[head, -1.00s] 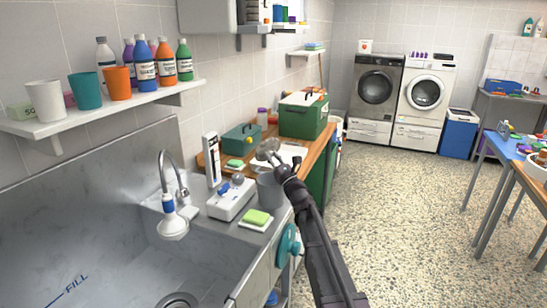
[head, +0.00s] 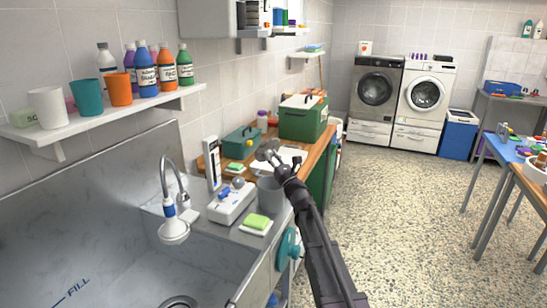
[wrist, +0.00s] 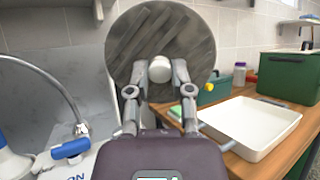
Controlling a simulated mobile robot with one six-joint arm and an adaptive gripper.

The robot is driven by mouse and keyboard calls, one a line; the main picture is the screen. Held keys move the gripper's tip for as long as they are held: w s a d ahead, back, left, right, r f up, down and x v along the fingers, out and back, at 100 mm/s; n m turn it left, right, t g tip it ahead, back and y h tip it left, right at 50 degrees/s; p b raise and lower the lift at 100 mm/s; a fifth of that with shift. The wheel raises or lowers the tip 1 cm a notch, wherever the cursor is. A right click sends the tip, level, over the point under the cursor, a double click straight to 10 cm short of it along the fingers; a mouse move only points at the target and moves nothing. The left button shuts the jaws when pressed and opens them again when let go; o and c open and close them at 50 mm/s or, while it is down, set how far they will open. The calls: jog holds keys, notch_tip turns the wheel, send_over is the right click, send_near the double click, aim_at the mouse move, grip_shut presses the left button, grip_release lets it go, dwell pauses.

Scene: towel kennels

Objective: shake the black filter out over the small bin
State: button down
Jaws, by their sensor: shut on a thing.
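A round, dark grey, streaked filter disc (wrist: 150,35) with a white knob stands upright, facing the wrist camera. My gripper (wrist: 160,75) is shut on the knob. In the head view my gripper (head: 275,158) and the small-looking disc (head: 266,149) are above the counter. The small grey bin (head: 270,194) stands on the counter's right edge, below my gripper in the picture. The bin does not show in the wrist view. I cannot tell whether the disc is straight above its opening.
A white machine (head: 232,203) and a green-yellow sponge (head: 257,222) sit close to the bin. The sink (head: 120,255) with its tap is at left. A white tray (wrist: 252,122) and a green box (head: 303,122) lie beyond on the wooden counter.

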jog(key=shift+f+b, duration=0.65)
jog(key=shift+f, duration=0.3)
jog(key=shift+r, duration=0.1)
notch_tip(320, 180, up, 3)
jog(key=p, duration=0.3)
notch_tip(320, 180, down, 3)
jog(key=b, duration=0.3)
